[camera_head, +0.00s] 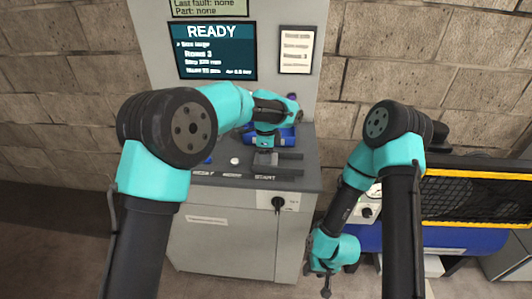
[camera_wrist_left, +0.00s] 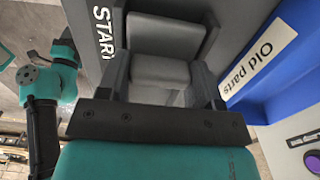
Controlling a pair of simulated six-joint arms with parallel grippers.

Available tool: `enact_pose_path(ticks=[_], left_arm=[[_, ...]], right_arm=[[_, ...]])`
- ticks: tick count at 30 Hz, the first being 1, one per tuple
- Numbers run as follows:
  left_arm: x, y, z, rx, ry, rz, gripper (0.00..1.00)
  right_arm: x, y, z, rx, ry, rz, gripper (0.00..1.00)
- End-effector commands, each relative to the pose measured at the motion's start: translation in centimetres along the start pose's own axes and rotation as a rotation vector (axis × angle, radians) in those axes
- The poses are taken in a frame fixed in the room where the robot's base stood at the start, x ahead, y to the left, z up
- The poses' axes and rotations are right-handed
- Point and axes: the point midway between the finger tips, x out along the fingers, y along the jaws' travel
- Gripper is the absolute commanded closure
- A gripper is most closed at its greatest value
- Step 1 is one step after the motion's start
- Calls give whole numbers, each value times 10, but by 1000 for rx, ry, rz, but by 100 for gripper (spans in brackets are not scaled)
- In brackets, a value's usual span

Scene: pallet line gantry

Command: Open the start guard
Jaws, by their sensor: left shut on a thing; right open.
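The start guard (camera_head: 290,163) is a low grey part on the console top, just behind the START label (camera_head: 265,177). My left gripper (camera_head: 265,157) is down at it from above. In the left wrist view the gripper (camera_wrist_left: 162,75) is shut on a grey bar of the start guard (camera_wrist_left: 158,70), with a wider grey face of the guard beyond it. My fingers and wrist hide part of the guard, and I cannot tell how far it is raised. My right gripper (camera_head: 326,281) is open and empty, hanging low in front of the console's right side.
The console (camera_head: 222,240) has a dark knob (camera_head: 278,203) on its front and a screen (camera_head: 215,50) reading READY. A blue bin labelled Old parts (camera_wrist_left: 265,50) stands close beside the guard. A yellow-edged black mesh panel (camera_head: 475,197) is at the right.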

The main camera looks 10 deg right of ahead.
Motion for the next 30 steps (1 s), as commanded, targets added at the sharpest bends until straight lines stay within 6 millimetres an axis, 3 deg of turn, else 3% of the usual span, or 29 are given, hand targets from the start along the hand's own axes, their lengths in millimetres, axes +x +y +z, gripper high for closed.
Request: enact_pose_path(ticks=[6, 11, 21, 30], left_arm=[[0, 0, 0, 0, 0, 0, 83], [0, 0, -10, 1, 0, -1, 83], [0, 0, -72, 1, 0, -2, 83], [-1, 0, -75, 0, 1, -2, 83]], right_arm=[[0, 0, 0, 0, 0, 0, 57], [0, 0, 0, 0, 0, 0, 57], [0, 0, 0, 0, 0, 0, 57], [0, 0, 0, 0, 0, 0, 57]])
